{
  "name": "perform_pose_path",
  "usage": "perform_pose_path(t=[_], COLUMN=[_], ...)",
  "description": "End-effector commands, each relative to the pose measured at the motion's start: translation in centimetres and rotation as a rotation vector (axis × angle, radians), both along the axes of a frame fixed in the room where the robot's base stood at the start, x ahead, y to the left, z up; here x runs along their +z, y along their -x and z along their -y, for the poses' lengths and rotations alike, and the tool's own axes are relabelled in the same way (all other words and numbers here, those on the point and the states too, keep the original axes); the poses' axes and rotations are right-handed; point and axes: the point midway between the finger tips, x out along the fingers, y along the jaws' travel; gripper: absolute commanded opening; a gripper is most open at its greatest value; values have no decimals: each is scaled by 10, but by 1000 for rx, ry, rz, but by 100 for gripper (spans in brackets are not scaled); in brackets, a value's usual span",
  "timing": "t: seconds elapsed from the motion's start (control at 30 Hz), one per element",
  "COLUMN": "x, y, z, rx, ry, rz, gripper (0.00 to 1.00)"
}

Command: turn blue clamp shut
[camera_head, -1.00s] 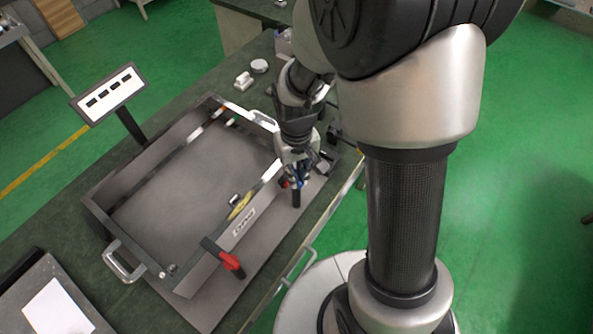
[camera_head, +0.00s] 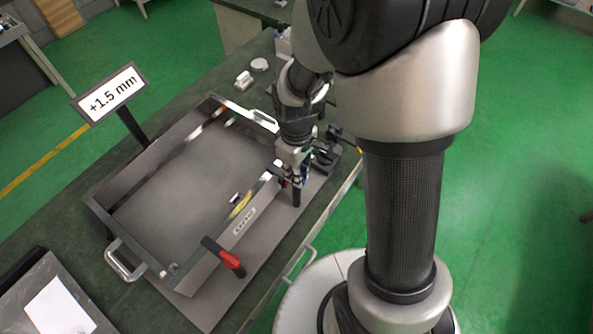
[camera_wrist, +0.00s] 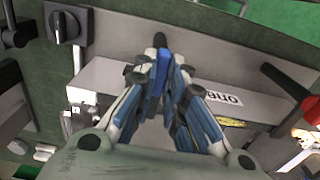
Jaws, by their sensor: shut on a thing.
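The blue clamp (camera_wrist: 161,64) shows between my fingertips in the wrist view, with its black lever end sticking out beyond them. In the head view my gripper mostly hides it, and its black end (camera_head: 296,197) shows below the fingers at the tray's right side. My gripper (camera_wrist: 160,80) points down and is shut on the clamp; it also shows in the head view (camera_head: 299,178). The clamp's exact turn angle is hard to tell. The grey tray-like frame (camera_head: 243,229) lies on a plate on the bench.
A red clamp (camera_head: 230,261) with a black end sits nearer along the same tray wall. A display (camera_head: 111,93) reads "+1.5 mm". A black knob (camera_wrist: 66,26) is at the wrist view's upper left. The tray has a metal handle (camera_head: 122,262).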

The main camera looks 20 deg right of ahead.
Motion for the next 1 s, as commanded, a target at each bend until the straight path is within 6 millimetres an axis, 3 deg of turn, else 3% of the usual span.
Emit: perform_pose_path(t=[0.4,0.43,0.7,1.0], x=[0,0,0,1], y=[-1,-1,0,0], z=[0,0,0,0], rx=[13,13,10,8], ry=[1,1,1,1], rz=[2,2,1,1], gripper=[0,14,32,32])
